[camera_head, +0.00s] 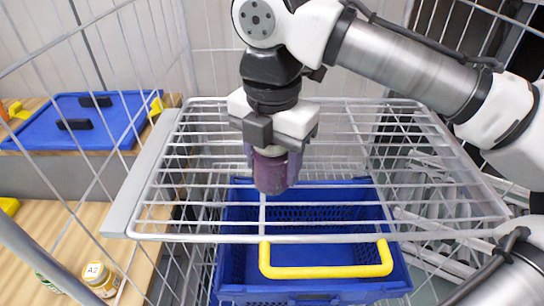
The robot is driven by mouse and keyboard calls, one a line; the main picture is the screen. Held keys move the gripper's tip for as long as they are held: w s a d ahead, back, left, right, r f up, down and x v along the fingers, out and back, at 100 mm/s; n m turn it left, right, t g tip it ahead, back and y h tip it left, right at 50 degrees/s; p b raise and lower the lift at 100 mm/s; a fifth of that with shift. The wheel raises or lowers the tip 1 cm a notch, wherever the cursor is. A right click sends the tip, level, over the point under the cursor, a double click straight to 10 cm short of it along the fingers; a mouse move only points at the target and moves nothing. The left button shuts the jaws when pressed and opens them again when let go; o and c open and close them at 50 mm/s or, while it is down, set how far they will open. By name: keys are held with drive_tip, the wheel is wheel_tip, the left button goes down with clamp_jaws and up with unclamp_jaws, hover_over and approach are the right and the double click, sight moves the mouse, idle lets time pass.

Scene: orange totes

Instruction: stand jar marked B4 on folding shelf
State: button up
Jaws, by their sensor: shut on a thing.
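My gripper (272,158) is shut on a dark purple jar (271,174), which it holds upright over the front middle of the folding shelf. The fingers cover the jar's upper part, and no B4 mark can be read on it. The folding shelf (160,237) is a white wire grid spanning the cage. I cannot tell whether the jar's base touches the wires or hangs just above them. Another jar, marked A2 (100,278), stands on the wooden surface at the lower left.
A blue basket (232,265) with a yellow handle (325,271) sits below the shelf. Cage wires rise around the shelf. A blue tray (95,125) with black handles lies at the left. The shelf grid around the jar is clear.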

drive_tip(key=o, duration=1.2)
wheel_tip(320, 180, up, 12)
drive_tip(key=shift+r, duration=0.2)
